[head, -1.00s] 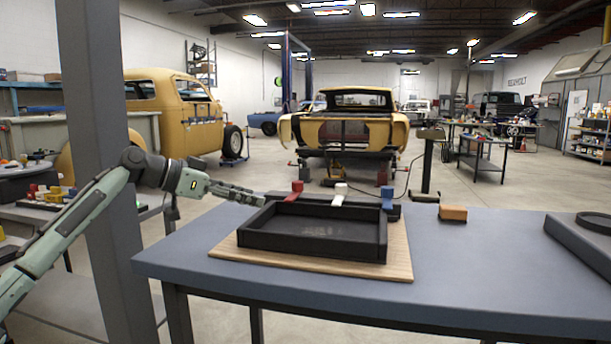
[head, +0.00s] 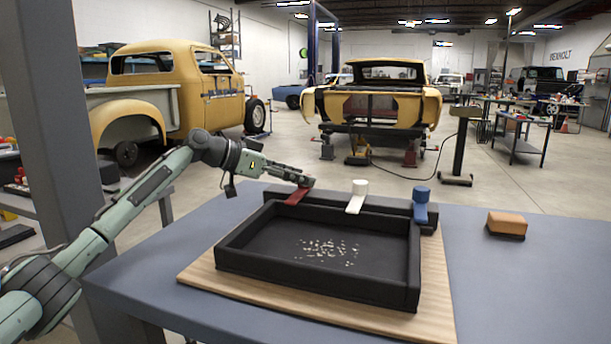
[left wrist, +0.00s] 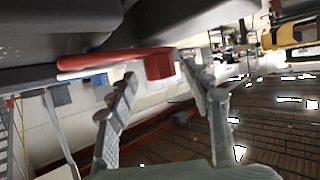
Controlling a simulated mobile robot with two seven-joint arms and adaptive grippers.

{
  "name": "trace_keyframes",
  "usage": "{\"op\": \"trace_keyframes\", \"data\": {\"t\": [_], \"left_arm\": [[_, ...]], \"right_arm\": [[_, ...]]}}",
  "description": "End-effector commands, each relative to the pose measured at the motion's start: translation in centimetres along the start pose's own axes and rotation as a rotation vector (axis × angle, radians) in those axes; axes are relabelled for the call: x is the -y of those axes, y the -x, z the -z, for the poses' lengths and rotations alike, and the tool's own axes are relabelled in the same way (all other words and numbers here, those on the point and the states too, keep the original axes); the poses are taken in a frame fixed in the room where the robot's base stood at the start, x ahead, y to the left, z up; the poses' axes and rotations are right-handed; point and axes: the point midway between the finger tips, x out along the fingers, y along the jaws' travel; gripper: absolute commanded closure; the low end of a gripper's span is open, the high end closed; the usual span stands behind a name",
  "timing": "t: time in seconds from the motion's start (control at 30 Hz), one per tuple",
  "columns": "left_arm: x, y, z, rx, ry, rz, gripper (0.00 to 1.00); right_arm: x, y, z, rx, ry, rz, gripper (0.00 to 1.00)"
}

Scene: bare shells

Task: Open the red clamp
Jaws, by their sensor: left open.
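The red clamp (head: 297,195) is at the left end of the black bar behind a black tray (head: 318,248). A white clamp (head: 357,194) and a blue clamp (head: 421,203) stand to its right on the same bar. My left gripper (head: 306,181) is at the red clamp's upper end and hides part of it. In the left wrist view the red clamp (left wrist: 158,66) has its thick end between the tips of my open left gripper (left wrist: 164,88). I cannot tell whether the fingers touch it. My right gripper is not in view.
The tray holds scattered pale bits and sits on a wooden board (head: 440,315) on the blue-grey table (head: 540,280). An orange-brown block (head: 506,223) lies to the right. A grey post (head: 60,130) stands at the left.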

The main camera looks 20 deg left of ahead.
Motion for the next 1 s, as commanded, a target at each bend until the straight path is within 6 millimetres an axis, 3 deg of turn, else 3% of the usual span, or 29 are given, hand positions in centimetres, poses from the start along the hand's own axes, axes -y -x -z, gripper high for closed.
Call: {"op": "trace_keyframes", "data": {"t": [0.2,0.47,0.9,1.0], "left_arm": [[0.0,-1.9,0.1,-0.001,0.0,0.001,0.49],[0.0,-2.1,0.1,-0.001,-0.001,0.001,0.49],[0.0,-2.1,0.0,-0.001,0.0,0.001,1.0],[0.0,-2.1,0.0,-0.001,0.0,0.001,1.0]], "right_arm": [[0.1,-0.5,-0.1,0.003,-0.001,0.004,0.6],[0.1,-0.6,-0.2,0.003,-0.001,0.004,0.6],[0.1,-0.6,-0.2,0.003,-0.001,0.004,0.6],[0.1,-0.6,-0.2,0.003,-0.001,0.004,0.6]]}}
